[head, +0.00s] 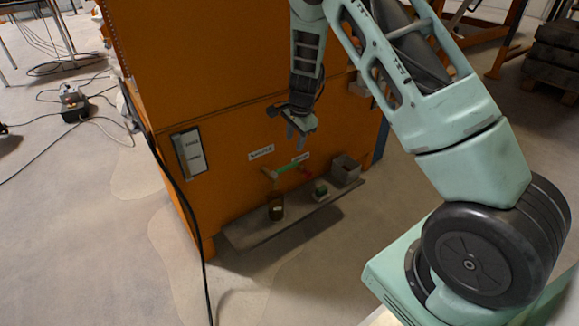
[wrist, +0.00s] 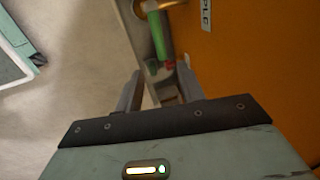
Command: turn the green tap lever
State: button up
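The green tap lever (head: 289,167) is on the front of the orange cabinet, above a grey shelf, beside a brass tap part (head: 269,173). In the wrist view the green lever (wrist: 160,35) lies ahead of my gripper, beyond the fingertips, with the brass part (wrist: 150,5) at the top edge. My gripper (head: 297,135) hangs in front of the cabinet, above the lever in the head view. Its two fingers (wrist: 159,85) are spread with a gap between them and hold nothing. The gripper appears apart from the lever.
The grey shelf (head: 250,234) carries a brown jar (head: 276,209), a small green-topped item (head: 320,190) and a grey open box (head: 346,169). A red part (head: 305,169) sits right of the lever. A black cable (head: 180,200) hangs along the cabinet's left edge. The floor in front is clear.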

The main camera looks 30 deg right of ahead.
aim_at(291, 164)
jog(key=f+b, duration=0.1)
jog(key=f, duration=0.2)
jog(key=w+f+b, duration=0.1)
jog(key=f, duration=0.3)
jog(key=w+f+b, duration=0.1)
jog(key=f+b, duration=0.1)
jog(key=f, duration=0.1)
jog(key=shift+f, duration=0.35)
grip_shut()
jog(key=shift+r, duration=0.1)
